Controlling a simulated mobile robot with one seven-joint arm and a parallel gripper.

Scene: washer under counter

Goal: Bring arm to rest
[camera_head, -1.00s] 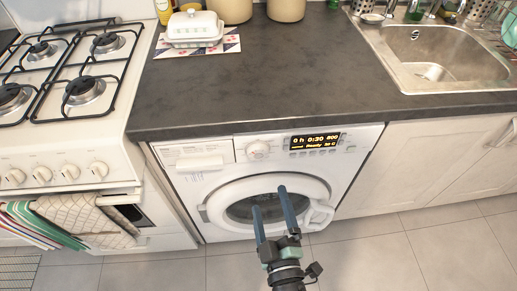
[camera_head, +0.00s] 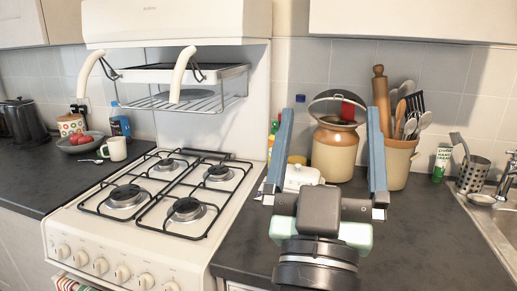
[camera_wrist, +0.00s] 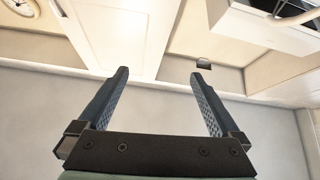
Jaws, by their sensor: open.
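My gripper (camera_head: 328,125) is raised in front of the head camera, over the counter, with its fingers pointing up. Its two blue fingers stand wide apart with nothing between them that they touch. In the wrist view my gripper (camera_wrist: 160,75) is also open and empty, facing the wall and cupboards. Behind the fingers in the head view, a brown and cream jar (camera_head: 335,150) and a white butter dish (camera_head: 302,177) are partly hidden.
A white stove (camera_head: 150,230) with several burners stands left, with a rack (camera_head: 185,100) above it. A utensil pot (camera_head: 397,160) and a sink (camera_head: 500,225) are to the right. Wall cupboards (camera_head: 415,20) hang above. The dark counter (camera_head: 430,235) is clear at front right.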

